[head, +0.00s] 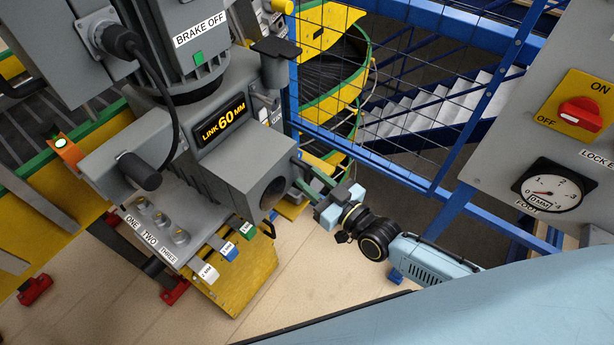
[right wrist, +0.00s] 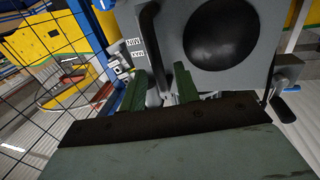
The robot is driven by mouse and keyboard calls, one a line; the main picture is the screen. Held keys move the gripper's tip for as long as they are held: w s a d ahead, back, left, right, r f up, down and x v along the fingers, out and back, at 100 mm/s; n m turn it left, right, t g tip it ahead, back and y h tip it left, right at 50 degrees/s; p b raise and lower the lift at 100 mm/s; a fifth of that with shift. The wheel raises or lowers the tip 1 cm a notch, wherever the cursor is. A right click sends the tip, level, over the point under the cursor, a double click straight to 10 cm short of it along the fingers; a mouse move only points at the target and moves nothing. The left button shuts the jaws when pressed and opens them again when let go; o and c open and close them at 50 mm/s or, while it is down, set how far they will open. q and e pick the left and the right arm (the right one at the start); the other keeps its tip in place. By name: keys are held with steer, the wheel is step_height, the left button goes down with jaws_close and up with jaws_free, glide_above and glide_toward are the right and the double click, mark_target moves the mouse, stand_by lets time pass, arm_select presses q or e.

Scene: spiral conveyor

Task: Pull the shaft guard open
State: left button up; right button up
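A grey box-shaped housing (head: 238,180) with a dark round disc sits below the "LINK 60 MM" sign; I take it to be the shaft guard, though no label says so. In the right wrist view the grey face (right wrist: 258,75) carries the large black disc, with a dark curved bar (right wrist: 149,40) like a handle at its left. My right gripper (head: 304,177) is beside the housing's right side. In the right wrist view its green fingers (right wrist: 158,80) are apart, with the bar's lower end appearing between them and space on both sides. Contact is unclear. My left gripper is out of view.
A blue mesh fence (head: 400,105) stands behind my right gripper. A grey panel with a red switch (head: 580,113) and a gauge (head: 550,192) is at the right. A yellow plate (head: 243,280) hangs below the housing. Tan floor (head: 310,270) is clear in front.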

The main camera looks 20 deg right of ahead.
steer(key=shift+x, duration=1.05)
jaws_close()
